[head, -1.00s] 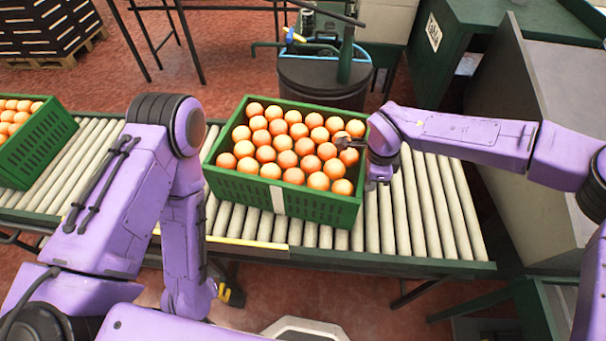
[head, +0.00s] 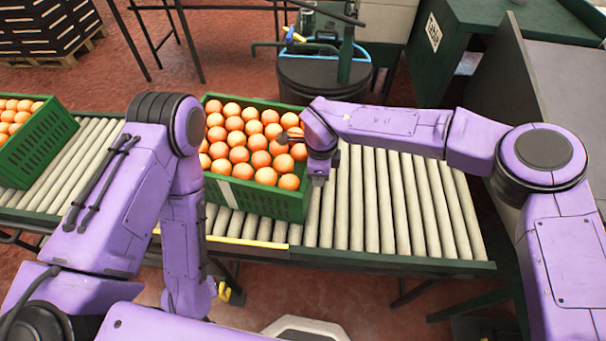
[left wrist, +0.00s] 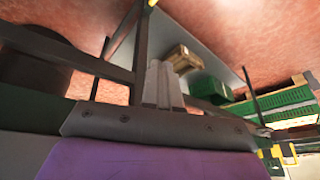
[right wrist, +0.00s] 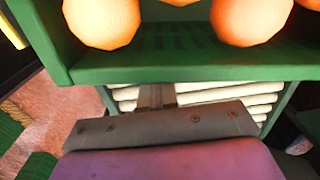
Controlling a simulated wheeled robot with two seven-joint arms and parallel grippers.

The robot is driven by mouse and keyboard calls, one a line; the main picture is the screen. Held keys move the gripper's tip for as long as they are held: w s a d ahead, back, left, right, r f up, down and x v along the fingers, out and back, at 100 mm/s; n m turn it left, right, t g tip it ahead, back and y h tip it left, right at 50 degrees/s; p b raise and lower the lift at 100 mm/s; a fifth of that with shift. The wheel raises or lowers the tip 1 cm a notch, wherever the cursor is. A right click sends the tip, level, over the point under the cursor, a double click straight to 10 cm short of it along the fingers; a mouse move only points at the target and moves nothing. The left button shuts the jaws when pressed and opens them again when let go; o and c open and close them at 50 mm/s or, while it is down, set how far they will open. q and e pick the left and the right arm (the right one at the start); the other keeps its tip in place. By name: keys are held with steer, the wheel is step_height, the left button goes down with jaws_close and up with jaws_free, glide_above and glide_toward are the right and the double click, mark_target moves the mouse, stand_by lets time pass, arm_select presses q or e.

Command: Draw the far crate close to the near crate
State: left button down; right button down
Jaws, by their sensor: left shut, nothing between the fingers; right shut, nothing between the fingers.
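A green crate (head: 262,199) full of oranges stands on the roller conveyor in the middle of the head view. A second green crate (head: 38,143) of oranges stands further left on the same rollers, cut by the picture's edge. My right gripper (head: 318,179) is shut and empty, pointing down at the right side of the middle crate. In the right wrist view the crate's green wall (right wrist: 190,74) is right before the gripper (right wrist: 156,96); I cannot tell if they touch. My left gripper (left wrist: 162,84) is shut and empty, low and away from both crates.
The conveyor's bare rollers (head: 400,205) are free to the right of the middle crate. Bare rollers (head: 85,160) also show between the crates, partly behind my left arm. A dark barrel (head: 322,82) stands behind the conveyor, and a grey-topped green machine (head: 540,110) stands at the right.

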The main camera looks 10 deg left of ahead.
steer(key=shift+s+a, duration=0.2)
steer(key=shift+a, duration=1.75)
steer(key=shift+d, duration=0.1)
steer(key=p, duration=1.2)
glide_toward(303, 173)
steer(key=d+r, duration=0.1)
steer(key=d, duration=0.1)
steer(key=shift+w+d+f, duration=0.1)
steer(key=shift+d, duration=0.1)
